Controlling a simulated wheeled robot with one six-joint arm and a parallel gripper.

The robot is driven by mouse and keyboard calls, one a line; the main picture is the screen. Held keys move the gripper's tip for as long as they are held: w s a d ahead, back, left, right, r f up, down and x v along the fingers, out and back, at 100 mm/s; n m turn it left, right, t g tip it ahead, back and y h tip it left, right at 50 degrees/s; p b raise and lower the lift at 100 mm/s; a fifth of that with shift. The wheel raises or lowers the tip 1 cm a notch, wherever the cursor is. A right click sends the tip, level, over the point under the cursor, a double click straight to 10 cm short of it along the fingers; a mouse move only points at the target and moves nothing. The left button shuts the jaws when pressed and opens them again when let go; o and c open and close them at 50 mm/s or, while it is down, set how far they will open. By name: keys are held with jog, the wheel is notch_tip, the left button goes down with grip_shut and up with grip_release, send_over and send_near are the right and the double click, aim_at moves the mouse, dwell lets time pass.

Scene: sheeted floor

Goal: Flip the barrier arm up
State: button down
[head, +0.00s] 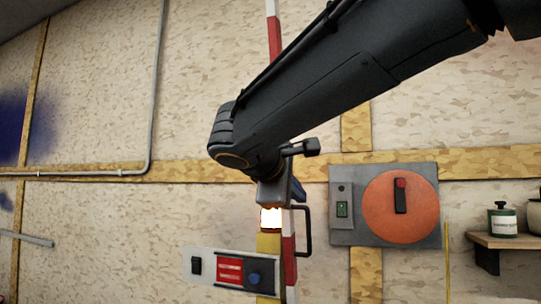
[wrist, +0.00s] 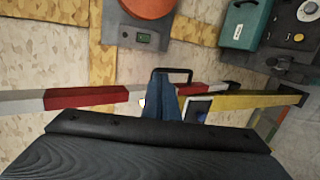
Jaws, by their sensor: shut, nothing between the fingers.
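The red-and-white barrier arm (head: 289,262) stands upright in the head view, in line with the yellow post (head: 268,246). In the wrist view, which is turned sideways, the barrier arm (wrist: 85,97) runs across the picture and the yellow post (wrist: 250,102) lies to the right. A black handle (head: 308,232) sticks out from the barrier arm's right side; it also shows in the wrist view (wrist: 172,70). My gripper (head: 294,193) is shut and empty, in front of the barrier arm near the handle's upper end. Its blue fingers (wrist: 163,84) partly cover the arm; contact is unclear.
A lit lamp (head: 271,219) is at the post's top, just below my gripper. A panel with red display and blue knob (head: 229,270) is at lower left. A grey box with an orange dial (head: 400,230) is on the right wall, beside a shelf (head: 505,241).

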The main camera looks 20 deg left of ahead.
jog(key=s+a+r+t+y+b, duration=0.15)
jog(key=s+a+r+t, duration=0.35)
jog(key=r, duration=0.6)
jog(key=s+a+r+t+b, duration=0.2)
jog(key=s+a+r+b, duration=0.3)
jog(key=r, duration=0.6)
jog(key=d+p+x, duration=0.2)
jog(key=p+x, duration=0.4)
jog(key=x, duration=0.7)
jog(key=shift+n, duration=0.3)
jog(key=shift+s+a, duration=0.1)
